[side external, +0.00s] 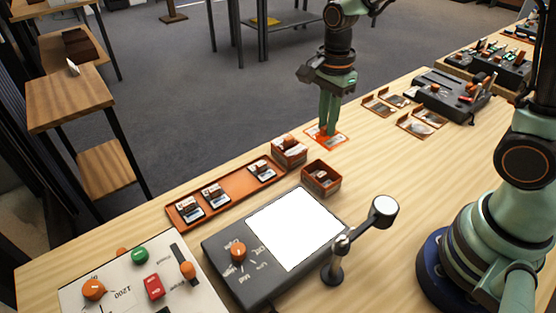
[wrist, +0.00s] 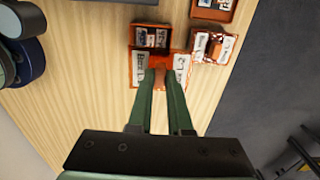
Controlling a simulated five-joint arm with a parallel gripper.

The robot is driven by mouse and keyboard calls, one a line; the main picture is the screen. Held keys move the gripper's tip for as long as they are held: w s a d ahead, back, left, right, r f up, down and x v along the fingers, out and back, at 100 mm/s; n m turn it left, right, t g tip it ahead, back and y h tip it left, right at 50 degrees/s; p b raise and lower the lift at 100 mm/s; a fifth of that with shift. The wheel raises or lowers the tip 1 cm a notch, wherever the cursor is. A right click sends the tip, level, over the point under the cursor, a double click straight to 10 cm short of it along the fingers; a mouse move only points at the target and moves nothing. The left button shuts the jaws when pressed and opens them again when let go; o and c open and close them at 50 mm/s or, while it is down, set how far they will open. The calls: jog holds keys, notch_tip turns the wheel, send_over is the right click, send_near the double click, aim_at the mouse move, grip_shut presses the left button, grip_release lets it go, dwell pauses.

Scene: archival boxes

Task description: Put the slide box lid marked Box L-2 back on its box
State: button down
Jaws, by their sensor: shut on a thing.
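My gripper (side external: 327,132) is shut on the raised orange grip of a flat orange lid (side external: 339,140) with white labels, beyond the two boxes. The wrist view shows my fingertips (wrist: 168,77) on the lid's middle, with a label (wrist: 182,68) on either side. Its markings are too small to read. Whether it touches the table is unclear. An open orange box (side external: 321,181) with slides inside stands nearer the light panel; it also shows in the wrist view (wrist: 151,27). I cannot tell which is Box L-2.
An orange tray (side external: 238,183) holding several small labelled pieces lies left of the boxes. A dark light panel (side external: 240,262) with a jointed stand (side external: 340,245) is in front. Several flat pieces (side external: 420,122) lie to the right.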

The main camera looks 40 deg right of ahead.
aim_at(326, 142)
jog(key=shift+s+a+f, duration=0.8)
jog(key=shift+s+f, duration=0.1)
jog(key=shift+f, duration=0.05)
jog(key=shift+s+a+f, duration=0.1)
jog(key=shift+s+f, duration=0.05)
jog(key=shift+f, duration=1.5)
jog(key=shift+f, duration=0.65)
jog(key=shift+f, duration=0.1)
jog(key=shift+f, duration=0.5)
jog(key=shift+f, duration=0.25)
